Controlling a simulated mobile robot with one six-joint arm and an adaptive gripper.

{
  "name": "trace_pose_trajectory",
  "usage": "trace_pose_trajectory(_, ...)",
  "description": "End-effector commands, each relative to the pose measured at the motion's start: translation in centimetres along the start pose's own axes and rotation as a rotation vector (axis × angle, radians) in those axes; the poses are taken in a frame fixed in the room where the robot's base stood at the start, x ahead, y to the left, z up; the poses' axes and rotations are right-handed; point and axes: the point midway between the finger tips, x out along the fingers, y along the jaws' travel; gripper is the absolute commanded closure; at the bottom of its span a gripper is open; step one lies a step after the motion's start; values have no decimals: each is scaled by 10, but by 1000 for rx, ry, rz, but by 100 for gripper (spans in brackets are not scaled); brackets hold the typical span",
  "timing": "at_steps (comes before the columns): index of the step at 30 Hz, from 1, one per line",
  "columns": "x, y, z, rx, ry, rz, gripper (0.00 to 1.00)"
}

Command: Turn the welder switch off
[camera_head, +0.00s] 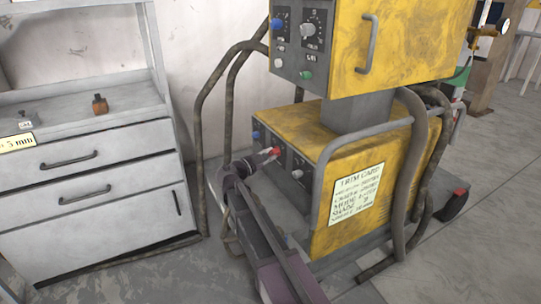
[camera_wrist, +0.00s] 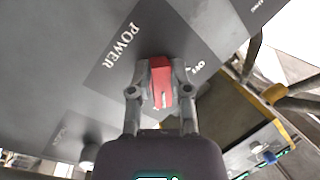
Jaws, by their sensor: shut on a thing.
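The welder (camera_head: 300,120) is a worn yellow cabinet with a dark grey front panel. In the head view my gripper (camera_head: 262,158) reaches the lower front panel from below. The red switch (camera_head: 271,151) shows only as a small patch there. Its exact setting is hard to read.
Grey tube rails (camera_head: 322,185) stand around the welder. A yellow upper box (camera_head: 395,40) carries a blue, a white and a green knob. A grey drawer cabinet (camera_head: 90,190) stands at the left. Open floor (camera_head: 480,200) lies to the right.

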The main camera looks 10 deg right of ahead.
Motion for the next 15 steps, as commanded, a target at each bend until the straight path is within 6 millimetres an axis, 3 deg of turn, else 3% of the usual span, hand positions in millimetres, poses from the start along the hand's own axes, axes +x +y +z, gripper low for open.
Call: trace_pose_trajectory(15,-2,-3,-1,-147,-21,28,100)
